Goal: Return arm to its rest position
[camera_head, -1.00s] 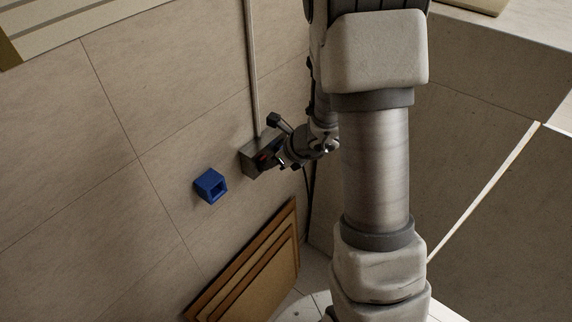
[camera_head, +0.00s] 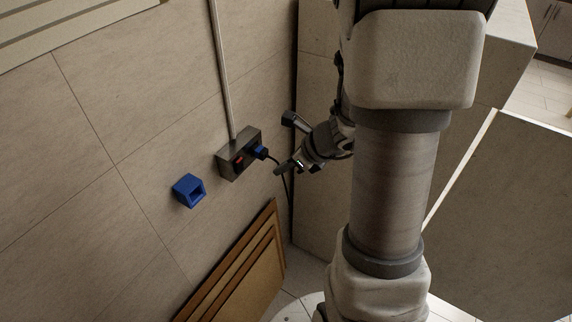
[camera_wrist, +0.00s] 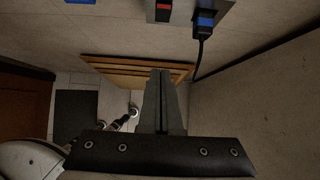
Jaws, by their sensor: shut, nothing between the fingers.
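My gripper (camera_head: 279,170) is in front of the tiled wall, just right of a grey outlet box (camera_head: 229,165). A gap shows between them. In the wrist view the two fingers (camera_wrist: 162,76) lie together with nothing between them. A blue plug (camera_head: 261,152) sits in the right part of the box, and its dark cable hangs down. A red switch (camera_head: 239,160) is beside the plug. In the wrist view, the plug (camera_wrist: 206,19) and the red switch (camera_wrist: 163,10) are at the top edge.
A blue wall block (camera_head: 187,194) is left of the box. Brown framed boards (camera_head: 240,283) lean against the wall below. A grey conduit (camera_head: 222,80) rises from the box. A beige cabinet side (camera_head: 315,170) stands behind my arm. Open space lies between gripper and boards.

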